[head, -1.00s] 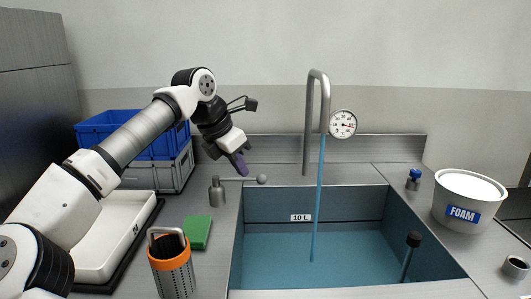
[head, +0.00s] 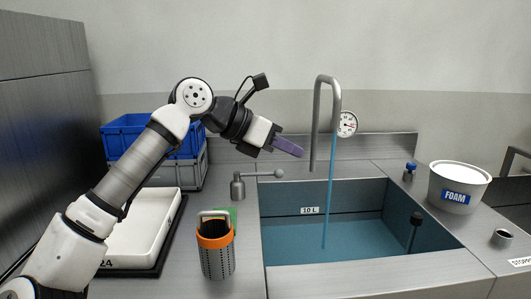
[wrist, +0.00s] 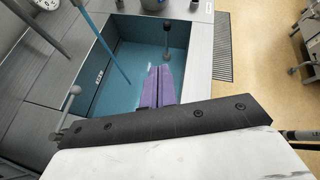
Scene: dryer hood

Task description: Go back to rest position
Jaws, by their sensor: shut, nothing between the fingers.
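My gripper (head: 290,147) has purple fingers and is raised above the back left of the sink, left of the tap. Its fingers are shut with nothing between them, and they point right and slightly down in the head view. In the wrist view the closed purple fingers (wrist: 158,87) show against the sink basin below. My arm is bent at the elbow and touches nothing that I can see.
Water runs from the tap (head: 316,125) into the sink (head: 285,199). A lever with a ball end (head: 238,187) stands left of the sink, near an orange-rimmed perforated basket (head: 217,255). Blue and grey crates (head: 118,140), a white tray (head: 150,235) and a foam tub (head: 450,180) stand around. Air above the sink is free.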

